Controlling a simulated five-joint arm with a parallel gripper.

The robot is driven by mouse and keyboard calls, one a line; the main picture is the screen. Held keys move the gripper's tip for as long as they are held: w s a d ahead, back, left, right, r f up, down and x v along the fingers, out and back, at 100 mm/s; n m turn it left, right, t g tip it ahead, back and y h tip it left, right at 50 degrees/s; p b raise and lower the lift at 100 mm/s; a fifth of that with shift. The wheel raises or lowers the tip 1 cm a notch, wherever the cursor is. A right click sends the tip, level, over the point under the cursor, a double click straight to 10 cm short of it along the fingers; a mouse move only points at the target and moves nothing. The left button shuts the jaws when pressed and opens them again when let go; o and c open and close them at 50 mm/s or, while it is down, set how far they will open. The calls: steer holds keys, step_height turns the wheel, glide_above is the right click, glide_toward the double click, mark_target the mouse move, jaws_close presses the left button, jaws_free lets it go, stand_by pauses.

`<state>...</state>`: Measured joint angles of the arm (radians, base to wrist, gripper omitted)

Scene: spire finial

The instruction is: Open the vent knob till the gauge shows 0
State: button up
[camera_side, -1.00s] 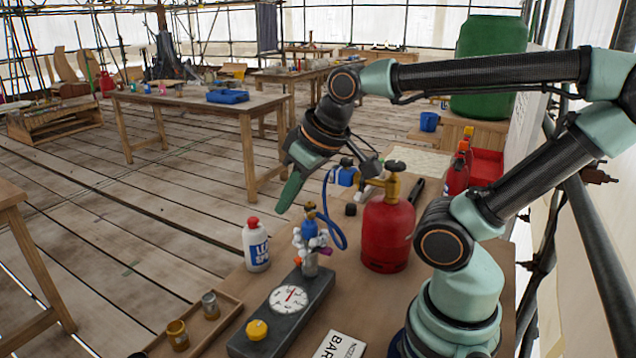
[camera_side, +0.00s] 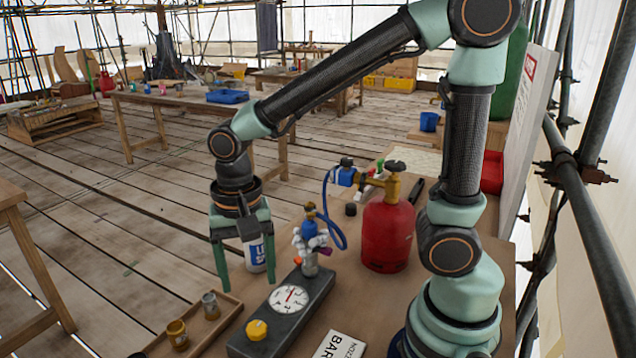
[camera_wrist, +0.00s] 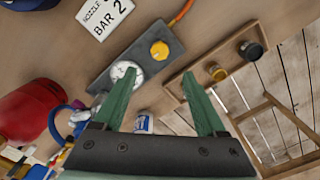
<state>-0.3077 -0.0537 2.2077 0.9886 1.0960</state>
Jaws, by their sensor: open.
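The yellow vent knob (camera_side: 257,330) sits at the near end of a dark grey block, and it also shows in the wrist view (camera_wrist: 159,50). The round white gauge (camera_side: 289,299) lies on the same block; its red needle is too small to read. In the wrist view the gauge (camera_wrist: 124,72) is partly hidden by a finger. In the wrist view my gripper (camera_wrist: 160,110) is apart from the knob.
A white bottle (camera_side: 259,252) stands behind my gripper. A torch with a blue hose (camera_side: 338,238) joins the block's far end. A red gas cylinder (camera_side: 387,235) stands to the right. A wooden tray (camera_side: 228,318) with two small pots lies left of the block. A nozzle sign (camera_side: 341,347) lies in front.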

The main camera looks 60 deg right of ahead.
mark_target(256, 327)
step_height(256, 327, down, 11)
steer(key=shift+f, duration=0.1)
stand_by(0.3)
jaws_close()
